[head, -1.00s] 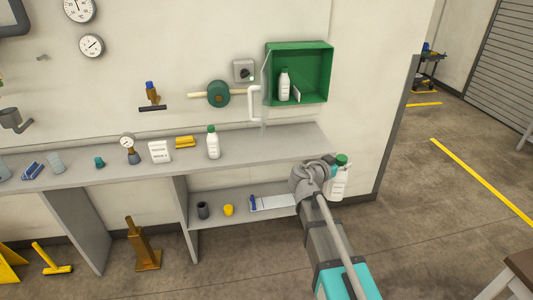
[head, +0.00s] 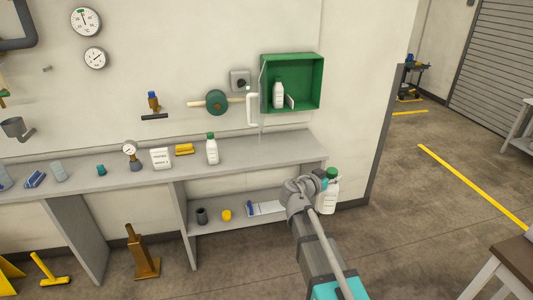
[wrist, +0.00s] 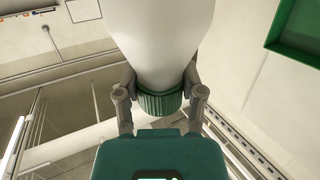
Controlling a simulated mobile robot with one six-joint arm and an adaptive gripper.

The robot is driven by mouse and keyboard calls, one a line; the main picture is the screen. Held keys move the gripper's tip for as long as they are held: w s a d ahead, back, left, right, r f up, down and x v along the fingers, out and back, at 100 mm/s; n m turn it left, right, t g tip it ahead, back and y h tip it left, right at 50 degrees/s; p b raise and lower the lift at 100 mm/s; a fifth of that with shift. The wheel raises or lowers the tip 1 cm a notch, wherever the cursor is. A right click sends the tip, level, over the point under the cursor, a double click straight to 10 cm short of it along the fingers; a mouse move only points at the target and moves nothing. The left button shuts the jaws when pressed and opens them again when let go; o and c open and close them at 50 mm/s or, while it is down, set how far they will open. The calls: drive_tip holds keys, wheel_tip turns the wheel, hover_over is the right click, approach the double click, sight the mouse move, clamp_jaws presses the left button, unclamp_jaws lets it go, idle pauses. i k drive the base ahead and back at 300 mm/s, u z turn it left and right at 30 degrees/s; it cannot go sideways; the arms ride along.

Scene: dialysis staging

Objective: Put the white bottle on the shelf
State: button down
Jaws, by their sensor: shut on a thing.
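My gripper (wrist: 160,105) is shut on a white bottle with a green cap (wrist: 160,35), seen close up in the wrist view, the fingers on either side near the cap. In the head view the held white bottle (head: 329,196) is upright, in front of the right end of the bench; my gripper (head: 318,185) is partly hidden behind my wrist. A lower shelf (head: 240,215) runs under the bench top (head: 235,165). A similar white bottle (head: 212,150) stands on the bench top. Another bottle (head: 278,96) stands inside the green wall box (head: 318,85).
On the lower shelf are a dark cup (head: 202,216), a yellow item (head: 226,215) and a clipboard (head: 265,208). The bench top holds a white labelled box (head: 161,158), a gauge (head: 130,152) and a yellow block (head: 184,149). The bench top's right end is clear.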

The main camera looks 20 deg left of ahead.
sight(255, 152)
drive_tip(key=u, duration=0.55)
drive_tip(key=i, duration=1)
